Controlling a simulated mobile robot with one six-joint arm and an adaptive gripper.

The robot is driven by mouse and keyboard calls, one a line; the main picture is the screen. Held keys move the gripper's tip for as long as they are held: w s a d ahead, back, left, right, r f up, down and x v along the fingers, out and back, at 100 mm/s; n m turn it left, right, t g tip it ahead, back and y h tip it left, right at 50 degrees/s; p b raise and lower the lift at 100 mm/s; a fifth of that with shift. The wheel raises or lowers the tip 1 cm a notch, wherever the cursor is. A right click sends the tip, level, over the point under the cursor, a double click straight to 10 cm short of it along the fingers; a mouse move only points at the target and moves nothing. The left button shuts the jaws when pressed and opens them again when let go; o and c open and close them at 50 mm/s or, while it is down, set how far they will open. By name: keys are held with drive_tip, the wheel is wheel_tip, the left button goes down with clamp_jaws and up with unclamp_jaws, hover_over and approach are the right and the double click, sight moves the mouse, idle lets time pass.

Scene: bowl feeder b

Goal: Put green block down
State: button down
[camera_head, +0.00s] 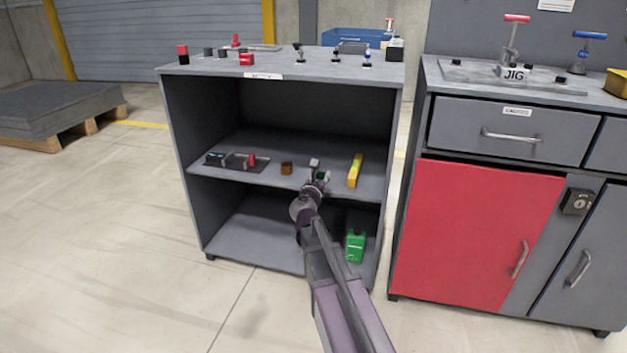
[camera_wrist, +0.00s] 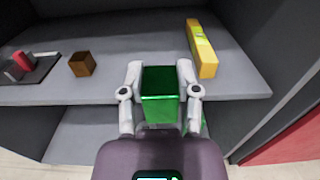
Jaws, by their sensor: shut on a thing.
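The green block (camera_wrist: 160,92) is between the two fingers of my gripper (camera_wrist: 160,85), which is shut on it. In the wrist view the block is at the front edge of the middle shelf (camera_wrist: 110,88); I cannot tell whether it touches the shelf. In the head view my gripper (camera_head: 319,177) is at the shelf's front edge, and only a small part of the green block (camera_head: 322,175) shows there.
On the shelf, a brown block (camera_head: 287,168) and a dark tray with small parts (camera_head: 231,161) lie left, a yellow level (camera_head: 355,170) right. A green object (camera_head: 355,246) stands on the bottom shelf. A red-doored cabinet (camera_head: 480,235) is to the right.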

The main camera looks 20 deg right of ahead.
drive_tip(key=shift+w, duration=0.1)
drive_tip(key=w+d, duration=0.1)
drive_tip(key=w, duration=0.4)
drive_tip(key=w+d+f+b, duration=0.1)
drive_tip(key=w, duration=0.4)
drive_tip(key=w+d, duration=0.1)
drive_tip(key=w, duration=0.4)
drive_tip(key=shift+w+d+f, duration=0.2)
drive_tip(key=shift+w+f, duration=0.05)
drive_tip(key=shift+b, duration=0.3)
drive_tip(key=shift+f+b, duration=1.75)
drive_tip(key=shift+f, duration=0.05)
drive_tip(key=shift+f+b, duration=0.55)
drive_tip(key=shift+f, duration=0.05)
drive_tip(key=shift+c, duration=1.7)
unclamp_jaws()
